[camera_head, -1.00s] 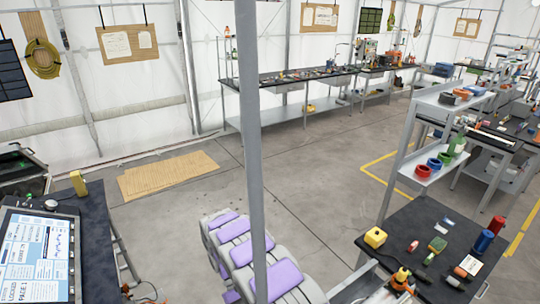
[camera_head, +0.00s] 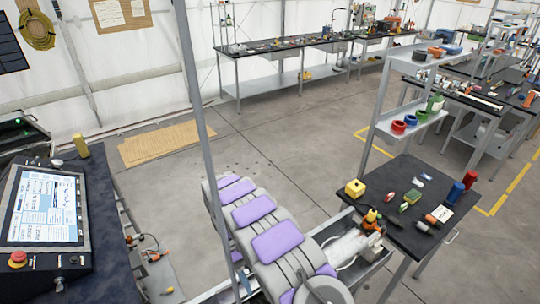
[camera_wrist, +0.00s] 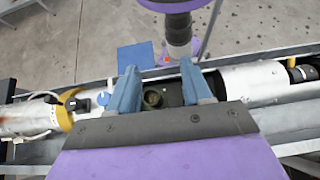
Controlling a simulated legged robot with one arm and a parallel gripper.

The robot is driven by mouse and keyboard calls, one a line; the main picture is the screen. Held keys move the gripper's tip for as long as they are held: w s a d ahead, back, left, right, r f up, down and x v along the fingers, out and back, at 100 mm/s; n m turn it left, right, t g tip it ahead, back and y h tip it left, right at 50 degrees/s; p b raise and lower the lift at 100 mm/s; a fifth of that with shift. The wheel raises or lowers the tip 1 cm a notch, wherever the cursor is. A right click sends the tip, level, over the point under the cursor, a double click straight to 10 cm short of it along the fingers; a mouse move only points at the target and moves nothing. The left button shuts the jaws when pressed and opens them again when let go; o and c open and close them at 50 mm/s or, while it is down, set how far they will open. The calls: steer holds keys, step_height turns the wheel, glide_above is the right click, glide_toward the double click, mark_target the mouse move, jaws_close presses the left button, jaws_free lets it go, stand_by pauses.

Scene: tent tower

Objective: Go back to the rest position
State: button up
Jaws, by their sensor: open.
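In the wrist view my gripper (camera_wrist: 160,88) is open, with its two blue fingers spread over a long white cylinder (camera_wrist: 248,84). Nothing is held between the fingers. A round dark fitting (camera_wrist: 152,98) on the cylinder's black middle section shows between them; I cannot tell whether the fingers touch it. The cylinder has a yellow ring at its left part and lies in a grey metal trough (camera_wrist: 285,124). In the head view my grey arm with purple pads reaches down at bottom centre. The gripper is hidden there.
A dark workbench (camera_head: 395,237) with small items stands right of the trough. A desk with a screen (camera_head: 45,207) is at left. A thin grey pole (camera_head: 196,110) crosses the head view. Open concrete floor (camera_head: 270,150) lies beyond, with a brown mat (camera_head: 160,143).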

steer(key=s+d+r+m+t+y+b, duration=0.1)
steer(key=s+d+r+m+y+b, duration=0.15)
steer(key=d+r+b, duration=0.35)
steer(key=s+d+r+m+t+y+b, duration=0.1)
steer(key=s+d+r+m+t, duration=0.15)
steer(key=d+r, duration=0.35)
steer(key=s+d+f+t+y+b, duration=0.1)
steer(key=s+d+f+t+b, duration=0.1)
steer(key=s, duration=0.8)
steer(key=s+d+f+m+t+y+b, duration=0.1)
steer(key=s+b, duration=0.4)
steer(key=s, duration=0.5)
steer(key=d+f, duration=0.1)
steer(key=d, duration=0.1)
steer(key=shift+d+f+m+t, duration=0.3)
steer(key=shift+d+f+t, duration=0.05)
steer(key=shift+d+f, duration=0.05)
steer(key=shift+w+d, duration=0.1)
steer(key=shift+d, duration=0.05)
